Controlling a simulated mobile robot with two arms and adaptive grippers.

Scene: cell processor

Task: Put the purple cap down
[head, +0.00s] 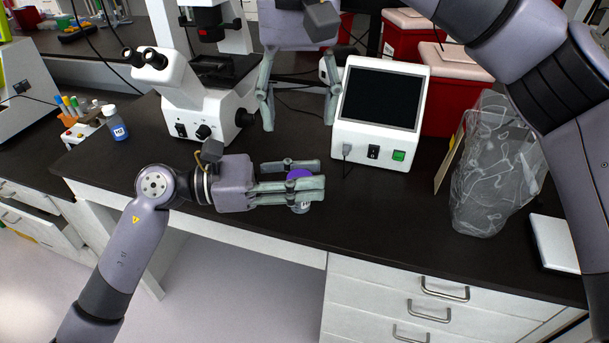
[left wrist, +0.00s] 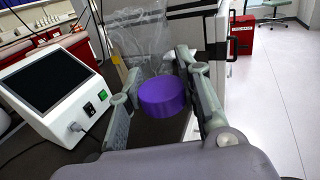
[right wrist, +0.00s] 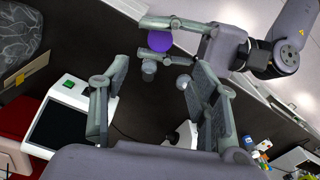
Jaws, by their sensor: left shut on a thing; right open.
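The purple cap (head: 299,174) is between the fingers of my left gripper (head: 320,178), which is shut on it near the front edge of the dark bench. It also shows in the left wrist view as a purple disc (left wrist: 162,97) and in the right wrist view (right wrist: 159,41). A small greyish round piece (head: 300,208) shows just below the left fingers; I cannot tell what it is. My right gripper (head: 299,120) is open and empty, pointing down behind the left one. Whether the cap touches the bench is hidden.
A white box with a dark screen (head: 382,98) stands right of the grippers. A microscope (head: 185,95) and a blue-labelled bottle (head: 118,128) are to the left. A clear bag (head: 490,175) stands at right. The bench front between box and bag is clear.

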